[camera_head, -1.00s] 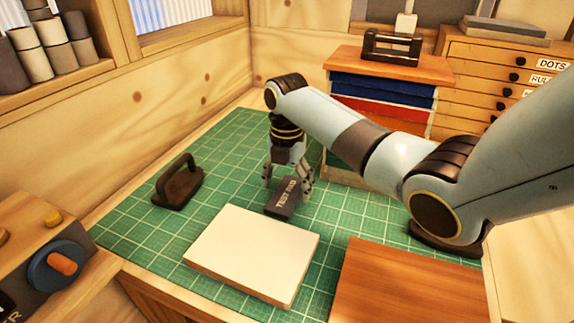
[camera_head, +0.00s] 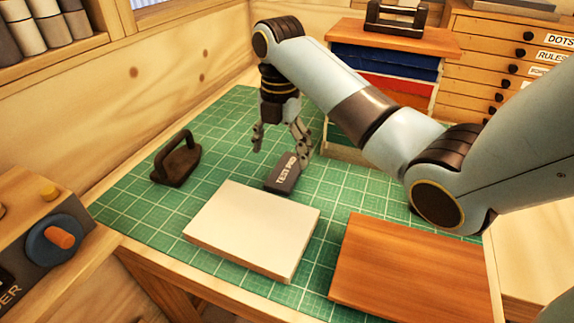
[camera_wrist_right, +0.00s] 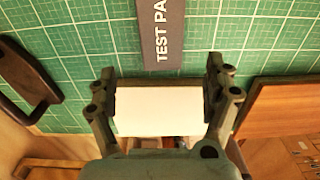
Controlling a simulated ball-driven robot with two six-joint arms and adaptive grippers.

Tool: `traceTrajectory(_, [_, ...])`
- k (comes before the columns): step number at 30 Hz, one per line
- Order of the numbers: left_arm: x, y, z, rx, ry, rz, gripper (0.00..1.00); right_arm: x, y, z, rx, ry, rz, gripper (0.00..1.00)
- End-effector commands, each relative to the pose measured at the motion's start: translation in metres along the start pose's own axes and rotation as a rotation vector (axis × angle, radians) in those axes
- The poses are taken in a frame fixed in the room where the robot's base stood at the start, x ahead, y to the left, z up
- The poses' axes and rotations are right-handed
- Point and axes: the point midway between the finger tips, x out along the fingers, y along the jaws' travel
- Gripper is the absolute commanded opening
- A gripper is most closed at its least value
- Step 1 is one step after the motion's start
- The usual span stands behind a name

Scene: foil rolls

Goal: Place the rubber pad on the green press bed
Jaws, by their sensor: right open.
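The rubber pad (camera_head: 284,178) is a dark grey block marked TEST PAD. It lies flat on the green gridded press bed (camera_head: 230,132), just behind a cream-topped slab. My right gripper (camera_head: 280,150) hangs above and behind the pad, its fingers spread apart and empty. In the right wrist view the pad (camera_wrist_right: 160,28) lies beyond the open fingertips (camera_wrist_right: 161,72), roughly centred between them and apart from them. My left gripper is not in view.
The cream slab (camera_head: 250,230) lies at the front of the bed, with a red-brown wooden board (camera_head: 410,265) to its right. A dark handled tool (camera_head: 176,160) stands at left. A box with a blue knob (camera_head: 55,242) is at far left.

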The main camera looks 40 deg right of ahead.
Motion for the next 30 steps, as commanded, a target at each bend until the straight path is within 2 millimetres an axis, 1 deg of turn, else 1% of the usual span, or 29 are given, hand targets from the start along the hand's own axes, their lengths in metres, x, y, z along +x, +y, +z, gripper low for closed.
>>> traceTrajectory(1, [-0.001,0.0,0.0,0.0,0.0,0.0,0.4,0.006,0.0,0.0,0.0,0.001,-0.002,0.85])
traceTrajectory(7, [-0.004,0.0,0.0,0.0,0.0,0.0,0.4,0.023,-0.001,0.0,0.0,0.001,-0.002,0.85])
traceTrajectory(11, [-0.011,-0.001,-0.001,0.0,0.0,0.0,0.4,0.043,-0.004,0.001,0.0,0.002,-0.004,0.85])
traceTrajectory(15, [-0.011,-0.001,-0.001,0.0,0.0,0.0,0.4,0.062,-0.003,0.002,0.0,0.001,-0.001,0.85])
traceTrajectory(18, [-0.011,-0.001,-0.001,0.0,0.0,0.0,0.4,0.067,-0.003,0.002,-0.001,-0.001,0.0,0.85])
traceTrajectory(23, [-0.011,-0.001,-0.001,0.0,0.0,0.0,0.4,0.067,-0.003,0.002,-0.001,-0.001,0.0,0.85])
traceTrajectory(26, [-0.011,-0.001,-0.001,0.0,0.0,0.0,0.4,0.067,-0.003,0.002,-0.001,-0.001,0.0,0.74])
traceTrajectory(30, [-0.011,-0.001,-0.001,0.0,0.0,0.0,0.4,0.067,-0.003,0.002,-0.001,-0.001,0.0,0.56])
